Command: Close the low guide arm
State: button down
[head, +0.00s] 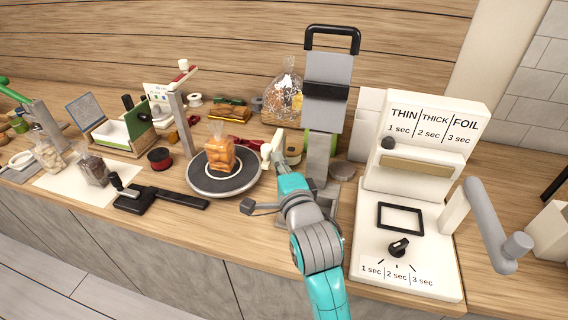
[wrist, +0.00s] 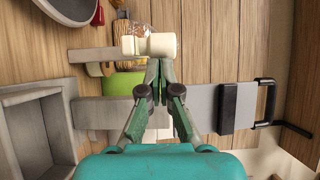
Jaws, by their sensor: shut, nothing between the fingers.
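My gripper (wrist: 160,70) is shut and empty, its fingertips close together. In the head view it (head: 279,158) is between the turntable and the tall grey press. A short arm with a white cylindrical end (wrist: 150,45) lies just beyond the fingertips in the wrist view; whether they touch it, I cannot tell. Its white end also shows in the head view (head: 266,152), partly beside my gripper. I take this for the low guide arm. The grey press arm with a black handle (head: 330,80) stands upright behind my gripper.
A round turntable (head: 203,187) bears a bag of orange food (head: 220,155). A black bar tool (head: 165,196) lies to its left. A white sealer (head: 410,265) with a dial stands at the right.

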jog(key=shift+a, duration=0.15)
jog(key=shift+a+m+h, duration=0.25)
jog(key=shift+m+h, duration=0.05)
jog(key=shift+h, duration=0.1)
